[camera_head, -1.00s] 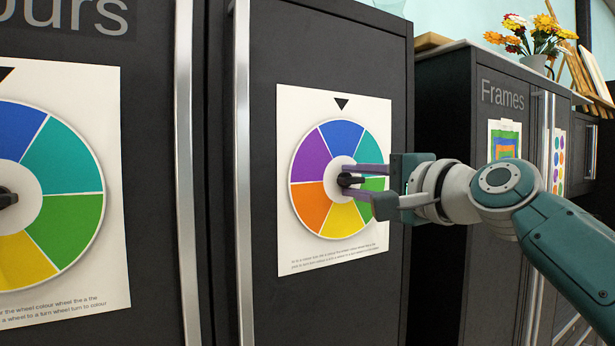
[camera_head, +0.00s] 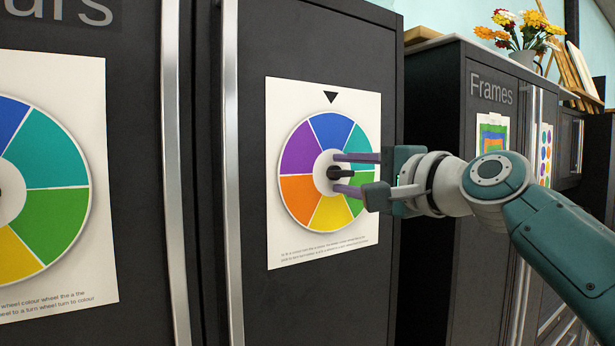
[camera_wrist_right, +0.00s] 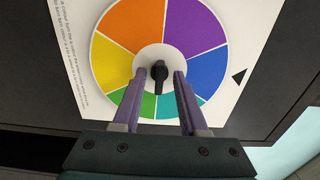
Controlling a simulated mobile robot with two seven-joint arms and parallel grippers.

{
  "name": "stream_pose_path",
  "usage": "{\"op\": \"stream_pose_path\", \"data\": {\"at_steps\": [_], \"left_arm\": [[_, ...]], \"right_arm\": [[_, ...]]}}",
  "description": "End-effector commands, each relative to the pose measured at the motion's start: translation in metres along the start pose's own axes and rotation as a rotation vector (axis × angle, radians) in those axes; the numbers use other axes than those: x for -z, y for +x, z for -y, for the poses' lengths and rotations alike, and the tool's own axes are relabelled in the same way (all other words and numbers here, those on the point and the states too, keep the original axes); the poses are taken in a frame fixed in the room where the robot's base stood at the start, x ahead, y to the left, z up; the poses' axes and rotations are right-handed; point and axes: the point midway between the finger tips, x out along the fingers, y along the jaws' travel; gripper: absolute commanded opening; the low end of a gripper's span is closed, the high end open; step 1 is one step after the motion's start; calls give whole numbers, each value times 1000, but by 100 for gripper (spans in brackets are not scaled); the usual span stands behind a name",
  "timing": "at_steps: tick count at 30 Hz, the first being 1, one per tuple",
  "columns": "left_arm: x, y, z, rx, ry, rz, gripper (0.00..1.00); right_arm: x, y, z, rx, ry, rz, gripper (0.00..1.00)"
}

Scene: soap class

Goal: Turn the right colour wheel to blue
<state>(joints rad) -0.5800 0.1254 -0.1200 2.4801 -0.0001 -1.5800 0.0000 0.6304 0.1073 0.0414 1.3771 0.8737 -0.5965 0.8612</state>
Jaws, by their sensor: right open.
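The right colour wheel (camera_head: 300,189) is on a white sheet (camera_head: 290,250) on a dark cabinet door. Its blue segment (camera_head: 332,127) lies at the top, under the black triangle (camera_head: 331,97). In the right wrist view the blue segment (camera_wrist_right: 207,73) also faces the triangle (camera_wrist_right: 238,77). My right gripper (camera_head: 335,172) is open, its two purple-grey fingers on either side of the black knob (camera_wrist_right: 159,74) at the hub. In the right wrist view a gap shows between the knob and each finger. The fingers hide part of the teal and green segments. My left gripper is out of view.
Another colour wheel (camera_head: 55,215) is cut off at the left edge. Vertical metal handles (camera_head: 233,200) stand left of the right wheel. A cabinet marked Frames (camera_head: 490,90), with flowers (camera_head: 520,30) on top, is behind my right arm.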

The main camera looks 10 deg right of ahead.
Motion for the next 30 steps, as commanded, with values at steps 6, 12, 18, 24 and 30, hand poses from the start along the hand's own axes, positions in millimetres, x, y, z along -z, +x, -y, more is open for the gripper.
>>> {"op": "stream_pose_path", "data": {"at_steps": [6, 12, 18, 24, 30], "left_arm": [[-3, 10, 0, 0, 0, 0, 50], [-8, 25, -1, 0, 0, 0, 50], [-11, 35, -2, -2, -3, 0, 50], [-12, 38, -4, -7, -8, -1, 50], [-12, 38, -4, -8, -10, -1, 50]], "right_arm": [[1, -27, -4, 0, -3, -2, 42], [1, -60, -5, 1, -3, -3, 42], [1, -85, -3, 1, -2, -2, 42], [0, -95, -1, -1, -1, -2, 42], [0, -96, 0, -1, 0, -2, 42]]}}
